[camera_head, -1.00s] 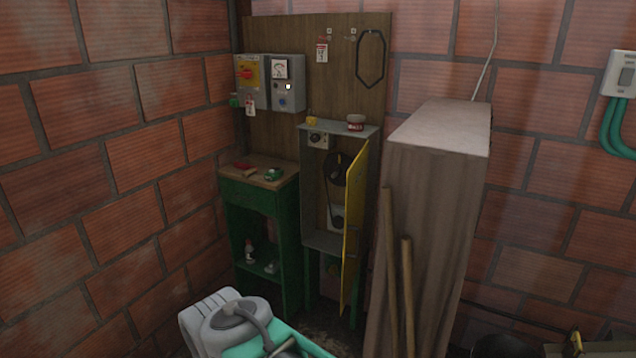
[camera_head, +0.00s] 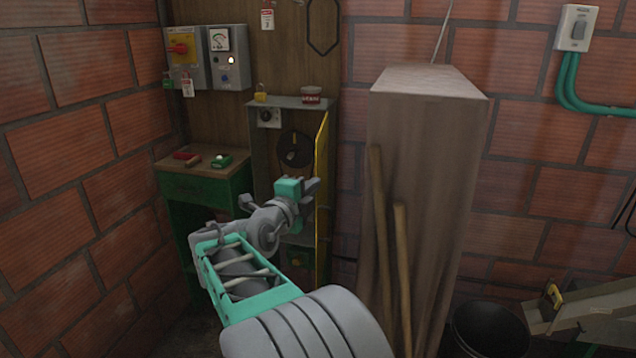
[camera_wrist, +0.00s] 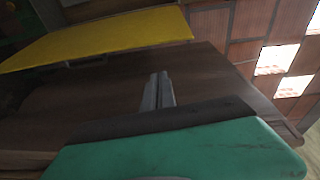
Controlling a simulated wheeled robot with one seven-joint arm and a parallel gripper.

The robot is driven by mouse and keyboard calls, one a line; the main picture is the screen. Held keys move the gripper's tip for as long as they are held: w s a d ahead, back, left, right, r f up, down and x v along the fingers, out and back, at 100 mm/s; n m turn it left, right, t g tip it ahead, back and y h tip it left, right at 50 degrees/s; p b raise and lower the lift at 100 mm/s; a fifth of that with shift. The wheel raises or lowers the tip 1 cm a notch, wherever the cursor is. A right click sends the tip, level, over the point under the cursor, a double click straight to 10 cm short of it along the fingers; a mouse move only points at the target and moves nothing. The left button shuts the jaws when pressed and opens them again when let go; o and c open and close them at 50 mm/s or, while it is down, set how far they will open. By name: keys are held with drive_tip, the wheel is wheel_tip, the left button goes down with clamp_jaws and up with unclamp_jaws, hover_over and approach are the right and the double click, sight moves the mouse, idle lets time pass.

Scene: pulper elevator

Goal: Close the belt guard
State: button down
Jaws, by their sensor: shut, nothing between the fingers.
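The belt guard (camera_head: 321,190) is a yellow hinged panel. In the head view it stands swung out, nearly edge-on, at the right side of a grey-green cabinet (camera_head: 262,150), so the cabinet is open. A dark pulley (camera_head: 294,149) shows inside; my arm hides the lower interior. My gripper (camera_head: 312,188) is beside the guard, in front of the cabinet; the head view does not tell whether it touches. In the wrist view the yellow guard (camera_wrist: 100,40) crosses the upper left, and my closed fingers (camera_wrist: 158,90) are apart from it in the picture.
A tall wooden block (camera_head: 425,150) stands right of the guard, with two wooden sticks (camera_head: 401,260) leaning on it. A green bench (camera_head: 205,185) is left of the cabinet. A padlock (camera_head: 260,93) and a red tin (camera_head: 311,95) sit on the cabinet top.

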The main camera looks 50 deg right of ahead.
sight(318, 166)
drive_tip(key=w+d+r+m+p, duration=0.1)
drive_tip(key=d+p, duration=0.2)
drive_tip(key=d, duration=0.7)
drive_tip(key=shift+g+h, duration=0.3)
drive_tip(key=shift+h, duration=0.1)
drive_tip(key=w, duration=0.1)
drive_tip(key=w+a, duration=0.1)
drive_tip(key=w, duration=0.2)
drive_tip(key=shift+a, duration=0.3)
drive_tip(key=shift+a+f, duration=0.1)
